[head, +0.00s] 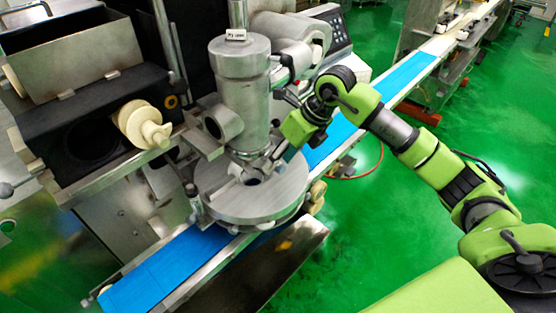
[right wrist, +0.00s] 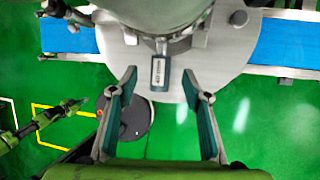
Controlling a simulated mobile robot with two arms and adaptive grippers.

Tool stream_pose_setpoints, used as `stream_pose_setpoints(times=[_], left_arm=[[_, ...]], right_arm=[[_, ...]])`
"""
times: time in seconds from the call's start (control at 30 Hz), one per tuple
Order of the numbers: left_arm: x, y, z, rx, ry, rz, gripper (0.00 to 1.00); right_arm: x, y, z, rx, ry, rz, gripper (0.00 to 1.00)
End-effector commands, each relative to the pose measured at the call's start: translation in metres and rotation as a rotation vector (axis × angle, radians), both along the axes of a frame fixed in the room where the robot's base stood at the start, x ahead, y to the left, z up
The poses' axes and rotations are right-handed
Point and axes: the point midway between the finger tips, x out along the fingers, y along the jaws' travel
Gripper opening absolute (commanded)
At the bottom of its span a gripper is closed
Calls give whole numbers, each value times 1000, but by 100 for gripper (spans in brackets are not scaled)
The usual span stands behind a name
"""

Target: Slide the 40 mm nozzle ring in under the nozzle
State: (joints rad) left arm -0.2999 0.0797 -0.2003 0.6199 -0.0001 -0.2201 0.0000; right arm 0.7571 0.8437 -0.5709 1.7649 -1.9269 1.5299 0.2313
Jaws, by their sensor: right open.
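The nozzle is the upright steel cylinder (head: 245,95) above a round steel disc (head: 240,208); its lower end fills the top of the right wrist view (right wrist: 150,12). The ring itself cannot be made out clearly. My right gripper (right wrist: 160,80) is open, with its fingertips on either side of the plate, apart from it. In the head view my right gripper (head: 280,150) is beside the nozzle's right side. My left gripper shows small in the right wrist view (right wrist: 79,104).
A blue conveyor belt (head: 165,270) runs diagonally under the disc. A steel hopper (head: 75,60) and a cream roller part (head: 142,125) stand left of the nozzle. A control panel (head: 333,30) is behind it. The green floor (head: 370,215) at the right is open.

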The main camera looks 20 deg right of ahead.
Motion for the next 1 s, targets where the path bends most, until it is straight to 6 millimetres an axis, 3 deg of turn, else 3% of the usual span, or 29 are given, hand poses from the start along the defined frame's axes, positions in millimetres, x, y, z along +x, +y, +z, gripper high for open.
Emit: stream_pose_setpoints(times=[0.63, 1.0], left_arm=[[0, 0, 19, 0, 0, 0, 0], [0, 0, 20, 0, 0, 0, 0]], right_arm=[[-11, -12, 37, -2, 0, 1, 44], [-13, -14, 41, 0, 1, 0, 44]])
